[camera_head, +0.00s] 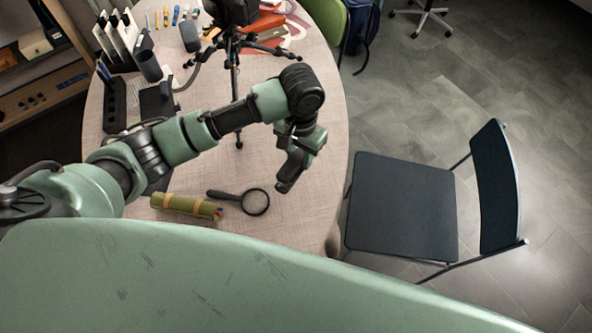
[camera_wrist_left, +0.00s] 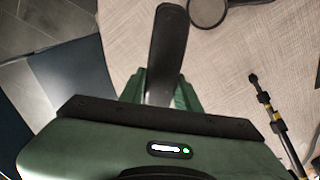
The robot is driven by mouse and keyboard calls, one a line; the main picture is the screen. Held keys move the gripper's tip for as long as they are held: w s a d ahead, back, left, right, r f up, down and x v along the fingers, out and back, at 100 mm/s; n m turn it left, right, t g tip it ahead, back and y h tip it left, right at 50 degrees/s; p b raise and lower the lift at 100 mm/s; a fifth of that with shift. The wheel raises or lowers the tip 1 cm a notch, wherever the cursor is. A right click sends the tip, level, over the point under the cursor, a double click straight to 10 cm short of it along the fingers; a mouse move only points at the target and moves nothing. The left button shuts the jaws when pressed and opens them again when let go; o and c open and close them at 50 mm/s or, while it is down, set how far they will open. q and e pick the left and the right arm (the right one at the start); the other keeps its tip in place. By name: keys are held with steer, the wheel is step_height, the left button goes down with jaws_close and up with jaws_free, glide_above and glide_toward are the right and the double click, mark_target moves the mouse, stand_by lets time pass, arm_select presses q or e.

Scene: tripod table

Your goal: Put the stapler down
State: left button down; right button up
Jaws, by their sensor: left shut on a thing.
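My left gripper (camera_head: 294,170) is over the right part of the round wooden table (camera_head: 318,110), near its right edge. It is shut on the dark stapler (camera_wrist_left: 168,50), which sticks out from between the green fingers in the left wrist view. In the head view the stapler shows as a dark end (camera_head: 287,185) below the fingers, partly hidden by them. I cannot tell whether it touches the tabletop. My right gripper is in neither view.
A magnifying glass (camera_head: 256,202) and a green roll with orange straps (camera_head: 186,206) lie left of the gripper. A black tripod (camera_head: 235,75) stands behind it. A dark chair (camera_head: 403,205) is right of the table.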

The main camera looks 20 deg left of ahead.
arm_select(q)
step_height(320, 180, down, 13)
steer(key=shift+d+r+p, duration=0.1)
steer(key=shift+r+p, duration=0.05)
steer(key=shift+p, duration=0.2)
steer(key=shift+f, duration=0.2)
steer(key=c, duration=1)
jaws_free()
steer(key=shift+r, duration=0.1)
step_height(320, 180, up, 12)
steer(key=shift+r+b, duration=0.1)
steer(key=shift+b, duration=0.25)
